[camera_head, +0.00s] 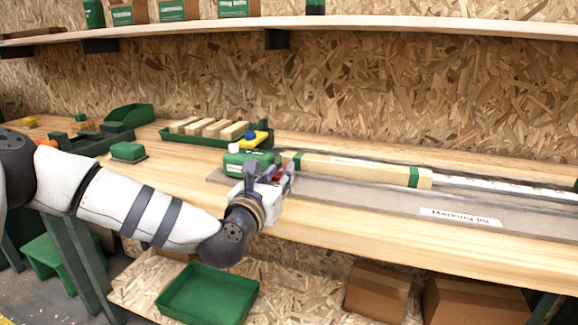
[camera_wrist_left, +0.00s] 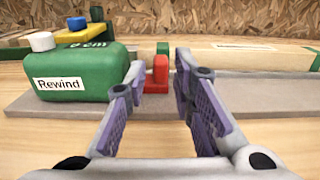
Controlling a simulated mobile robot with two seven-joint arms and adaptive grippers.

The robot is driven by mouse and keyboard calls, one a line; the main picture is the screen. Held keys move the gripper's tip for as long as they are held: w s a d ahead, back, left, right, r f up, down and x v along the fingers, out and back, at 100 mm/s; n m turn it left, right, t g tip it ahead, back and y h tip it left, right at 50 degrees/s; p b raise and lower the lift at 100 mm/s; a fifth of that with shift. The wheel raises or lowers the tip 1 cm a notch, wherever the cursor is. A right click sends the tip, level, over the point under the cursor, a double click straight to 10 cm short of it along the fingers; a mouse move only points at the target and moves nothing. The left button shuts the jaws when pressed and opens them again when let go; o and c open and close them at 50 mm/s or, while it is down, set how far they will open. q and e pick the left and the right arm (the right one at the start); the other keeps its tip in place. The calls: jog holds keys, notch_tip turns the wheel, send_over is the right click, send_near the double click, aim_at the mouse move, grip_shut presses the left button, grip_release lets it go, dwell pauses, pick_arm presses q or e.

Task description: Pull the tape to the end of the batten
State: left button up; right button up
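The green tape case (camera_head: 240,161) sits at the left end of a grey jig board (camera_head: 350,192). In the left wrist view the case (camera_wrist_left: 75,72) bears a "Rewind" label, with a red tab (camera_wrist_left: 157,75) just right of it. The pale batten (camera_head: 345,168) lies on the board to the right, with green bands near its ends; it also shows in the left wrist view (camera_wrist_left: 250,57). My left gripper (camera_head: 280,175) is beside the case. In its wrist view the fingers (camera_wrist_left: 161,72) are apart, with the red tab seen in the gap and nothing visibly gripped. My right gripper is out of view.
A "Marking jig" label (camera_head: 460,217) is on the board's front. A metal strip (camera_head: 505,187) extends right of the batten. A green tray of wooden blocks (camera_head: 208,129) stands behind the case. A shelf (camera_head: 400,24) hangs above. The bench front is largely clear.

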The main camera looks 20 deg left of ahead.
pick_arm(q)
jog(key=w, duration=0.5)
jog(key=shift+w+d+f, duration=0.2)
jog(key=shift+w+f, duration=0.1)
jog(key=shift+f, duration=0.05)
jog(key=shift+w+r, duration=0.1)
jog(key=shift+w, duration=0.3)
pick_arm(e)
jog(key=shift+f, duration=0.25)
pick_arm(q)
grip_shut()
